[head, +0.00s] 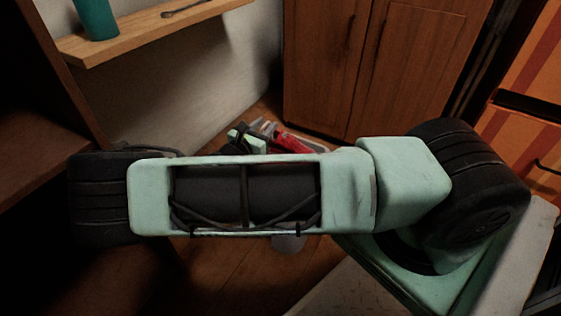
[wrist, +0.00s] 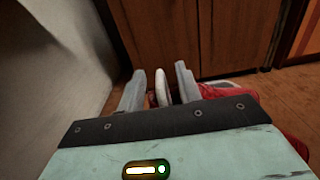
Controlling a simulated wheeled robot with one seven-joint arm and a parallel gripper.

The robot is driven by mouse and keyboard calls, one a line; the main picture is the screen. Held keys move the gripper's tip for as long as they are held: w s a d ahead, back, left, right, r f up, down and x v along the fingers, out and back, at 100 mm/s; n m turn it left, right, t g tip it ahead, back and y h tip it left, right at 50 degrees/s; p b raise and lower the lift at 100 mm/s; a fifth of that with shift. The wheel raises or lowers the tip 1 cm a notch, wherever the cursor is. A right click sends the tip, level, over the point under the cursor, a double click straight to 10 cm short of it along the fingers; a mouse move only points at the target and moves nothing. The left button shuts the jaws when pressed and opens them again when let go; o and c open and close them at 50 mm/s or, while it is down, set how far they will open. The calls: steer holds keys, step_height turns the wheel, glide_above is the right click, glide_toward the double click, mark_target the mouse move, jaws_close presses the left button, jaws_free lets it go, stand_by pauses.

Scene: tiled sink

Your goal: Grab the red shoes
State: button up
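Red shoes lie on the wooden floor in front of the cabinet. In the head view a red shoe (head: 291,142) shows just beyond my arm, partly hidden by it. In the wrist view red shoe material (wrist: 216,92) shows to the right of the fingers and at the right edge. My gripper (wrist: 160,70) is low, with its two grey fingers apart. A pale, upright, rounded edge, seemingly a shoe's sole (wrist: 162,88), stands between the fingers with gaps on both sides. The rest of the shoes is hidden behind my gripper body.
A brown wooden cabinet (head: 330,60) stands behind the shoes. A pale wall (head: 200,75) is close on the left, with a wooden shelf (head: 150,32) holding a teal container (head: 96,18). Orange striped furniture (head: 535,70) stands at the right.

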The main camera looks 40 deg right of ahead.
steer(key=shift+w+d, duration=0.2)
steer(key=shift+d, duration=0.25)
jaws_close()
stand_by(1.1)
